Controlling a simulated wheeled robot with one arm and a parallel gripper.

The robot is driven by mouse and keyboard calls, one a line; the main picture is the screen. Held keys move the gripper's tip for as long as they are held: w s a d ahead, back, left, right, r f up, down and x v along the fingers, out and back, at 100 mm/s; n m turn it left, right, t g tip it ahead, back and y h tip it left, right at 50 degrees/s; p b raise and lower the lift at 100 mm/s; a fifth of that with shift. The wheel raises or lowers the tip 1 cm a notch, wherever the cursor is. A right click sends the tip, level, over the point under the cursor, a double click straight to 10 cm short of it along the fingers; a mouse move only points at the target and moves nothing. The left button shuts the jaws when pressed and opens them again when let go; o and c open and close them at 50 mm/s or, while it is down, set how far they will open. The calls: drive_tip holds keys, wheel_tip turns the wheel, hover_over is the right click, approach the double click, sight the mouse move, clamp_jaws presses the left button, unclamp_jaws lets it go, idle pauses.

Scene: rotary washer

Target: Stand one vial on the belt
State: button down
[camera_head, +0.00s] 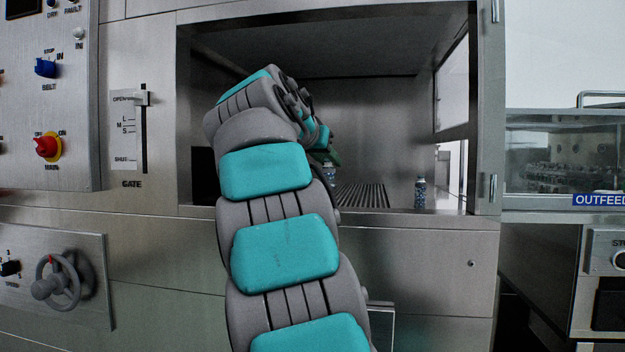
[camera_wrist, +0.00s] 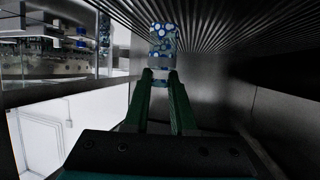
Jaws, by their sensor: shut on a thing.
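My gripper (camera_head: 326,158) reaches into the open steel chamber from the left. In the wrist view my gripper (camera_wrist: 161,76) is shut on a blue-and-white patterned vial (camera_wrist: 163,40), its green fingers on either side of it. The held vial (camera_head: 329,176) shows below the gripper in the head view, partly hidden. The ribbed belt (camera_head: 362,196) lies on the chamber floor; in the wrist view the belt (camera_wrist: 225,25) runs across the top. I cannot tell whether the held vial touches it. A second vial (camera_head: 420,192) stands upright at the chamber's right front.
The chamber's right wall has a window (camera_head: 453,90) and an opening below it. A gate lever (camera_head: 143,98) and control panel (camera_head: 45,90) are left of the chamber. A glass-sided outfeed box (camera_head: 560,150) stands to the right. The belt between the two vials looks clear.

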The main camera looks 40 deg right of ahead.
drive_tip(key=w+d+f, duration=0.1)
drive_tip(key=w, duration=0.2)
drive_tip(key=w+d+f, duration=0.2)
drive_tip(key=w, duration=0.2)
drive_tip(key=w+d+f+p, duration=0.1)
drive_tip(key=w+f, duration=0.1)
drive_tip(key=w, duration=0.2)
drive_tip(key=shift+d, duration=0.2)
drive_tip(key=shift+r, duration=0.1)
drive_tip(key=c, duration=0.7)
unclamp_jaws()
drive_tip(key=shift+c, duration=0.2)
drive_tip(key=v, duration=1.2)
drive_tip(key=shift+r, duration=0.1)
